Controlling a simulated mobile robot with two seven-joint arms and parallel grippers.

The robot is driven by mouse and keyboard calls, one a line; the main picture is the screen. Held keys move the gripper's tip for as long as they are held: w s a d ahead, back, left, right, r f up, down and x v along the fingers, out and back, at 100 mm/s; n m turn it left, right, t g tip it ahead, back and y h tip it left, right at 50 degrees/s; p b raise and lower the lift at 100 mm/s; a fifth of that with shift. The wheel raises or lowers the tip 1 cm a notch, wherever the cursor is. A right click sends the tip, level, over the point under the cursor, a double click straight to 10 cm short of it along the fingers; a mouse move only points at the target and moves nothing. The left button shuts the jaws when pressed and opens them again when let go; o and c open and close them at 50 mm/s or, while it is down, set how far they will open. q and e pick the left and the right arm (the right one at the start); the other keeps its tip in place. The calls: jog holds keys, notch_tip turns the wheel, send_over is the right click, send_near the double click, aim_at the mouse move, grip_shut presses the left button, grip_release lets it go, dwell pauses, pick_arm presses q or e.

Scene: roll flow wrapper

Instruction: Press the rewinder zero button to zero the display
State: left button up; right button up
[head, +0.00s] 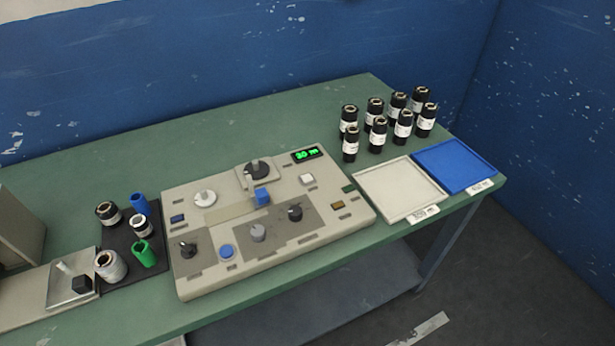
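The rewinder (188,283) is a wide beige console in the middle of the green table. Its small black display (305,155) at the back right shows green characters that look like "3.0 m", slightly blurred. A round blue button (227,252) is near the front edge. The button labels are too small to read, so I cannot tell by text which is the zero button. Neither gripper is in view, and nothing covers the console's top.
Left of the console, a black mat (120,241) holds several rolls, with a metal scale-like plate (62,290) beside it. To the right are a white tray (395,188) and a blue tray (455,165), both empty. Several black canisters (377,134) stand behind them. Walls are blue.

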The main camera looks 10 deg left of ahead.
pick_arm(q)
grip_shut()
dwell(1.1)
